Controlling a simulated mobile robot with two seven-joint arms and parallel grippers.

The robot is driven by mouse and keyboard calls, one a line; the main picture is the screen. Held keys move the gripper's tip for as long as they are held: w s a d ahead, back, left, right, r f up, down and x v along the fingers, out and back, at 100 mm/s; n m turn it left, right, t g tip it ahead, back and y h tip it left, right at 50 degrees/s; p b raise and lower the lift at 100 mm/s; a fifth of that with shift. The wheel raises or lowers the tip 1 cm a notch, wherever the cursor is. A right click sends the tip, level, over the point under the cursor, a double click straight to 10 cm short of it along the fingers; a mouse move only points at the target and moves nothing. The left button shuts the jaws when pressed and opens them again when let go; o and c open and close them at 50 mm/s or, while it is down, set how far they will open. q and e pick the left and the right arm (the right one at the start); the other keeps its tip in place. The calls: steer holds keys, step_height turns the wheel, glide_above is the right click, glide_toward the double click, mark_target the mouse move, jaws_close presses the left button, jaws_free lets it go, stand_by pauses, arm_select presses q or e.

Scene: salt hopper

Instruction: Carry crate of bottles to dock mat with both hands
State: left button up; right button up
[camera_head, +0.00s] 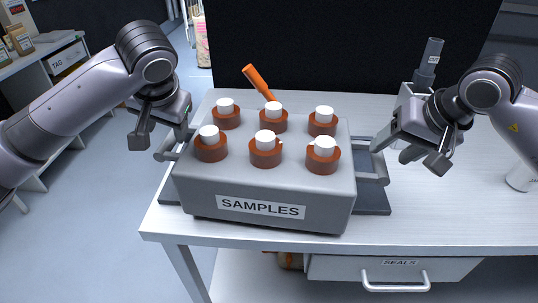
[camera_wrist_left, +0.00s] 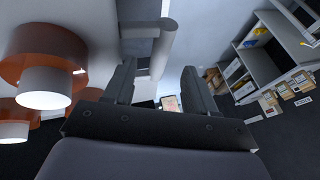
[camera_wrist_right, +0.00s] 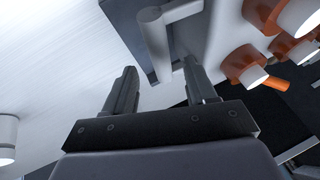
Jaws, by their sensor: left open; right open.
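The grey crate (camera_head: 270,190) with a SAMPLES label stands on the table and holds several brown bottles with white caps, such as the front middle bottle (camera_head: 265,153). It has a bar handle on each side. A dark grey mat (camera_head: 373,205) shows under and beside it; I cannot tell if it is the dock mat. My left gripper (camera_head: 162,137) is open at the left handle, which lies ahead between its fingers in the left wrist view (camera_wrist_left: 157,45). My right gripper (camera_head: 421,157) is open, right of the right handle (camera_head: 372,179). That handle shows beyond its fingertips in the right wrist view (camera_wrist_right: 156,45).
An orange handle (camera_head: 258,82) sticks up behind the crate. A grey and white device (camera_head: 428,68) stands behind my right gripper. A white cylinder (camera_head: 522,178) is at the right edge. A SEALS drawer (camera_head: 395,269) hangs below the tabletop. The tabletop between mat and cylinder is clear.

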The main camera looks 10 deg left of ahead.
mark_target(169, 138)
arm_select(q)
steer(key=shift+x, duration=3.65)
arm_select(e)
steer(key=shift+x, duration=3.65)
arm_select(q)
steer(key=shift+w, duration=0.1)
arm_select(e)
steer(key=shift+a+r, duration=0.1)
arm_select(q)
jaws_close()
arm_select(e)
jaws_close()
arm_select(q)
steer(key=shift+r, duration=0.1)
steer(key=shift+w+r, duration=0.1)
steer(key=shift+r, duration=0.2)
arm_select(e)
steer(key=shift+w+r, duration=0.15)
steer(key=shift+r, duration=0.2)
arm_select(q)
steer(key=shift+w, duration=0.1)
arm_select(e)
steer(key=shift+w, duration=0.1)
